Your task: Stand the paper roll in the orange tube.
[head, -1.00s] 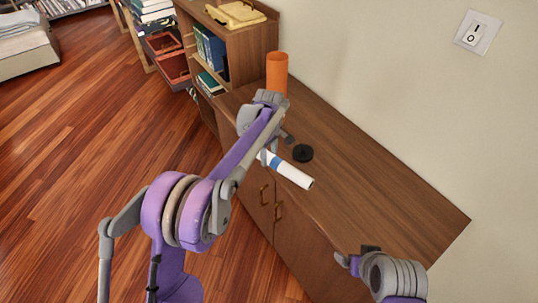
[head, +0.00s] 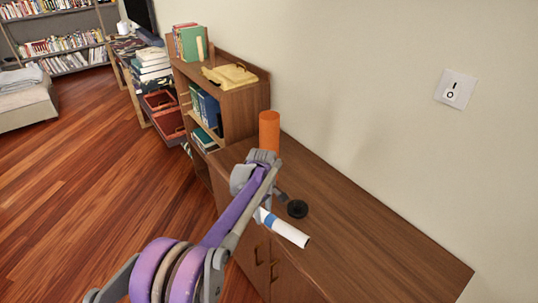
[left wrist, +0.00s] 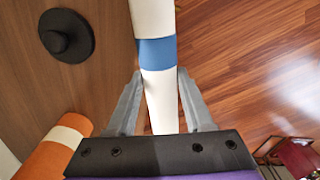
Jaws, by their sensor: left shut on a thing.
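The paper roll (head: 286,231) is white with a blue band and also shows in the left wrist view (left wrist: 157,17). My left gripper (left wrist: 160,85) is shut on it just below the blue band; in the head view the wrist hides most of the grip. The roll is tilted, held at the front edge of the cabinet top. The orange tube (head: 269,132) stands upright at the far end of the cabinet top, beyond my left wrist, which hides its base. The tube, with a white band, also shows in the left wrist view (left wrist: 45,155), apart from the roll. My right gripper is out of view.
A black round knobbed object (head: 298,209) lies on the wooden cabinet top (head: 365,235), close to the roll. A bookshelf (head: 240,100) with a yellow item (head: 230,76) on top adjoins the far end. The wall bounds the right side; the cabinet top's near part is clear.

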